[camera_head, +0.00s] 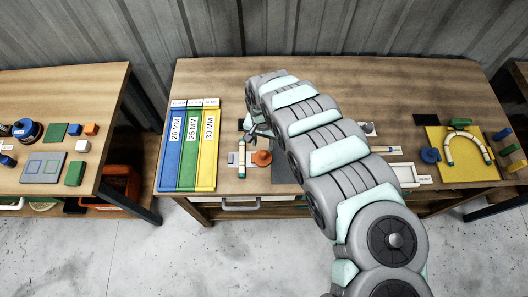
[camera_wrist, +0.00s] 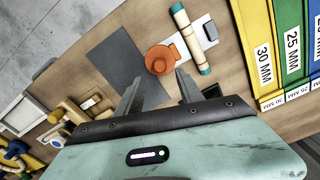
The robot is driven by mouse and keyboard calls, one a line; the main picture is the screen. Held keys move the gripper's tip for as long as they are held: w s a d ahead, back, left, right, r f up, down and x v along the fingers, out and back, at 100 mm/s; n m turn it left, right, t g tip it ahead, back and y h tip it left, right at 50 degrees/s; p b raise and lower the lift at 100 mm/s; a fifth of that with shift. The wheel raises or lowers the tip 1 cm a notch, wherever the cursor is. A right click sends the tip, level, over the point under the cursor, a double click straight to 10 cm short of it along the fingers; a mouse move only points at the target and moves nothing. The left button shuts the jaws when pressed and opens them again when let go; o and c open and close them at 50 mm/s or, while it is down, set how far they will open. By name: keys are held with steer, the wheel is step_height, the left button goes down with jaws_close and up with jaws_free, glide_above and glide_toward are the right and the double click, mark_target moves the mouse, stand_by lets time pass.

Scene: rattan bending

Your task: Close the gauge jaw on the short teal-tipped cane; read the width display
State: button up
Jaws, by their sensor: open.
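The short cane (camera_wrist: 191,38) is pale with teal tips and lies across a white plate beside an orange round piece (camera_wrist: 160,58), probably part of the gauge. In the head view the cane (camera_head: 242,158) lies left of the orange piece (camera_head: 262,158). A small grey block (camera_wrist: 210,31) sits close beside the cane. My gripper (camera_wrist: 158,81) is open and empty, its two fingers apart just short of the orange piece in the wrist view. In the head view my gripper (camera_head: 259,131) is partly hidden by my arm. I cannot make out a readable width display.
Blue, green and yellow lanes (camera_head: 207,148) marked 20, 25 and 30 MM lie left of the cane. A dark grey mat (camera_wrist: 122,62) lies beside the orange piece. A yellow board (camera_head: 440,172) with a bent cane is at the right. My arm covers the table's middle.

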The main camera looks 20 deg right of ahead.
mark_target(263, 153)
step_height(263, 153, down, 8)
steer(key=shift+w+a+r, duration=0.1)
steer(key=shift+a+r, duration=0.05)
steer(key=shift+r, duration=0.05)
steer(key=shift+f, duration=0.5)
steer(key=shift+c, duration=0.5)
jaws_close()
